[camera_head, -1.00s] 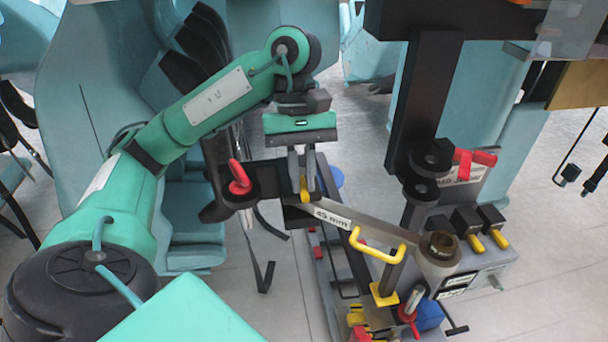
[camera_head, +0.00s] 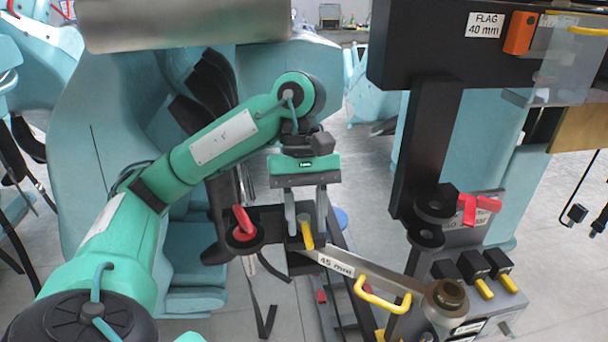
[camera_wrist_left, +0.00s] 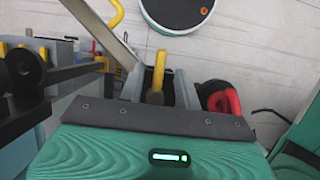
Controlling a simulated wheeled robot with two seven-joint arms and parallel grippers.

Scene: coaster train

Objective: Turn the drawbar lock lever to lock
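A short yellow lever (camera_head: 307,236) stands on a dark block at the left end of a grey bar marked "45 mm" (camera_head: 368,277); I take it for the drawbar lock lever. My left gripper (camera_head: 306,215) is above the block, pointing down, with its two grey fingers apart on either side of the lever. In the left wrist view, the yellow lever (camera_wrist_left: 158,72) stands between the fingers, with room visible beside it. I cannot read its lock position. My right gripper is not in view.
A red handle (camera_head: 243,222) stands just left of the left gripper. A yellow loop handle (camera_head: 381,297) is on the bar, which runs to a round boss (camera_head: 447,295). A black post (camera_head: 425,150) stands on the right. Yellow-tipped black knobs (camera_head: 480,283) are beyond.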

